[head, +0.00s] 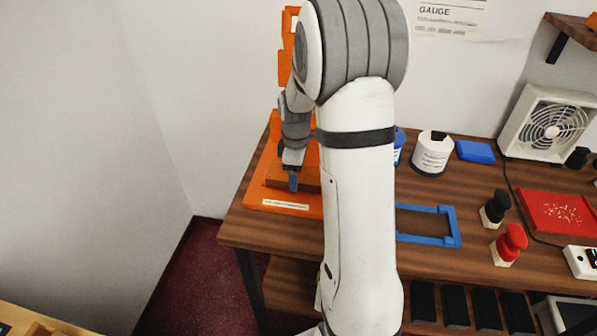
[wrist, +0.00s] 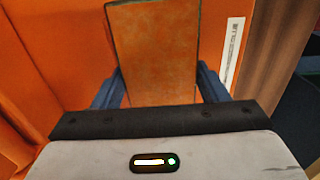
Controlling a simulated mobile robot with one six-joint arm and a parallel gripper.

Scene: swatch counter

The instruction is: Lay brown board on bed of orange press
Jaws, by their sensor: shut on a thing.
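The brown board (wrist: 153,50) is between the two blue fingers of my gripper (wrist: 158,88) in the wrist view, and the fingers are shut on its sides. In the head view the gripper (head: 293,183) points down at the orange press (head: 284,207), with part of the board (head: 308,176) showing beside it. The board is over the orange bed, which also shows around it in the wrist view (wrist: 68,50). I cannot tell whether the board touches the bed. My arm hides part of the press in the head view.
The press stands at the left end of the wooden counter (head: 430,262). A blue frame (head: 452,226), a white jar (head: 432,155), a black-knobbed stamp (head: 495,207), a red-knobbed stamp (head: 510,243), a red tray (head: 557,214) and a fan (head: 548,125) are to the right.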

